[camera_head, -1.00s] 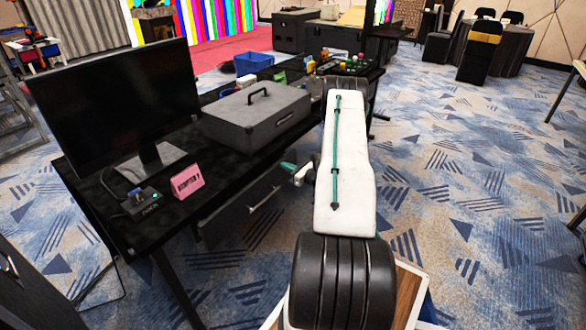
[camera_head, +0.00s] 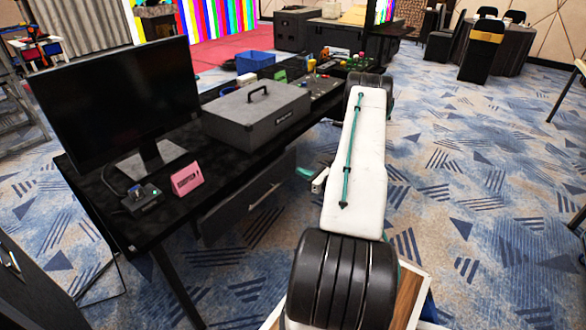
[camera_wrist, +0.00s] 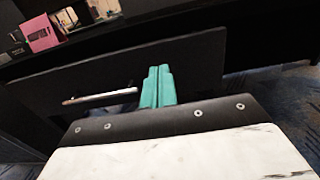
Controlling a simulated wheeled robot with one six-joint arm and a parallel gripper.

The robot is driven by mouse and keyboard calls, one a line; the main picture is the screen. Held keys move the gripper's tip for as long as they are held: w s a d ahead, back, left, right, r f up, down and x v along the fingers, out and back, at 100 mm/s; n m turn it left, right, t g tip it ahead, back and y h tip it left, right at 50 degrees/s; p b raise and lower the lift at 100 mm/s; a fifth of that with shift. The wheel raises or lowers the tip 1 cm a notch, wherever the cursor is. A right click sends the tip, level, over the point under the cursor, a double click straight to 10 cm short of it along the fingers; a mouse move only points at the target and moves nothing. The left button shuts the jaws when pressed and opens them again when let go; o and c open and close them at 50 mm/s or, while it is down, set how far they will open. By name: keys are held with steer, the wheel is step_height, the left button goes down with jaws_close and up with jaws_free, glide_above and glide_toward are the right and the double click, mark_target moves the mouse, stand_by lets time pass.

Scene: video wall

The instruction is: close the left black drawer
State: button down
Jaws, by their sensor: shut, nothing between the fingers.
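The black drawer (camera_head: 235,205) is under the left part of the black desk, with a dark flat front and a thin silver handle (camera_head: 264,195). In the wrist view its front (camera_wrist: 200,70) spans the middle, with the handle (camera_wrist: 100,97) left of my fingers. My gripper (camera_head: 304,172) is to the right of the drawer front in the head view. Its green fingers (camera_wrist: 158,86) are together, empty, and point at the front beside the handle. I cannot tell whether they touch it, or how far out the drawer stands.
On the desk (camera_head: 85,190) stand a monitor (camera_head: 115,100), a grey case (camera_head: 255,112), a pink sign (camera_head: 187,179) and a small black device (camera_head: 142,198). A blue bin (camera_head: 255,62) is farther back. Patterned carpet (camera_head: 470,200) to the right is clear.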

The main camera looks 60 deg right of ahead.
steer(key=s, duration=0.4)
steer(key=shift+s+d, duration=0.3)
steer(key=shift+s, duration=0.1)
steer(key=c, duration=1.8)
jaws_free()
steer(key=shift+s+a, duration=0.1)
steer(key=shift+s, duration=0.05)
steer(key=shift+o, duration=0.2)
steer(key=w+a+f+y, duration=0.2)
steer(key=w+a+f, duration=0.1)
steer(key=a+f, duration=0.1)
steer(key=shift+w+a+f+m, duration=0.25)
steer(key=shift+a+f+m, duration=0.1)
steer(key=shift+a, duration=0.35)
steer(key=m+y, duration=0.6)
steer(key=m, duration=0.6)
glide_toward(265, 195)
steer(key=x, duration=1)
steer(key=shift+w+f, duration=0.15)
steer(key=shift+f, duration=0.15)
jaws_close()
